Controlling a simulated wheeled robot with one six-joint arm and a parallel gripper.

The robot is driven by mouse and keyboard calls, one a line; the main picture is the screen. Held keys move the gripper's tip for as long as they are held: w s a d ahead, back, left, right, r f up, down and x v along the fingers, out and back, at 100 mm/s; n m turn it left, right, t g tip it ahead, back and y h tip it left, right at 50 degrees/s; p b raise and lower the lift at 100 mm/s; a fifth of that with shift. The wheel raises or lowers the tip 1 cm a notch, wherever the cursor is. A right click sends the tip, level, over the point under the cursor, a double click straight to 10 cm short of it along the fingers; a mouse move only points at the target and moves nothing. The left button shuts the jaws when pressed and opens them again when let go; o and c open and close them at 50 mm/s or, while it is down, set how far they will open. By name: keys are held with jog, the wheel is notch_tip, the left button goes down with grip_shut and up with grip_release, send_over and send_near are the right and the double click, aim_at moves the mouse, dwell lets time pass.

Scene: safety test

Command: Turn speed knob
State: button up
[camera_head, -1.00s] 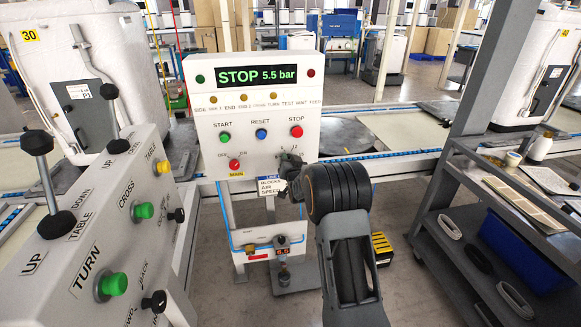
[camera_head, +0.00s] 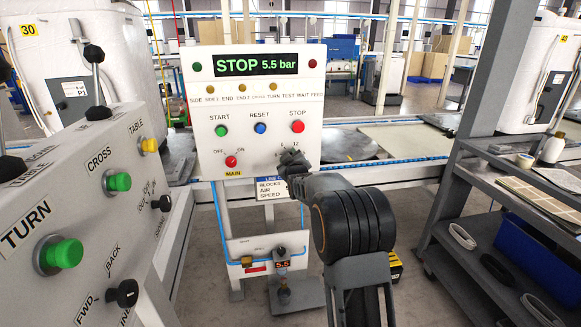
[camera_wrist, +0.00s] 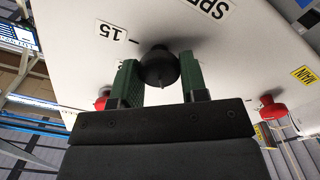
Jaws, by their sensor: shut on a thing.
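The speed knob (camera_wrist: 160,66) is black and sits on the white panel beside a printed 15 and part of a word starting "SPE". In the wrist view my gripper (camera_wrist: 160,82) has its two green fingers on either side of the knob, shut on it. In the head view my gripper (camera_head: 292,160) is at the lower right of the white control panel (camera_head: 208,110), below the red STOP button (camera_head: 298,127), and hides the knob. The display (camera_head: 256,65) reads STOP 5.5 bar.
A grey-white console (camera_head: 90,220) with green buttons and levers stands at the left front. A grey shelf cart (camera_head: 470,190) with a blue bin (camera_head: 540,250) stands at the right. The red MAIN switch (camera_head: 231,161) is left of my gripper.

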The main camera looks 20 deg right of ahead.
jog(key=n+b, duration=0.7)
jog(key=n, duration=0.3)
jog(key=shift+a+f, duration=0.1)
jog(key=shift+f, duration=0.05)
jog(key=shift+n, duration=0.4)
jog(key=o, duration=0.9)
jog(key=p+v, duration=0.1)
jog(key=v, duration=1.2)
jog(key=shift+s, duration=0.4)
jog(key=shift+p, duration=0.3)
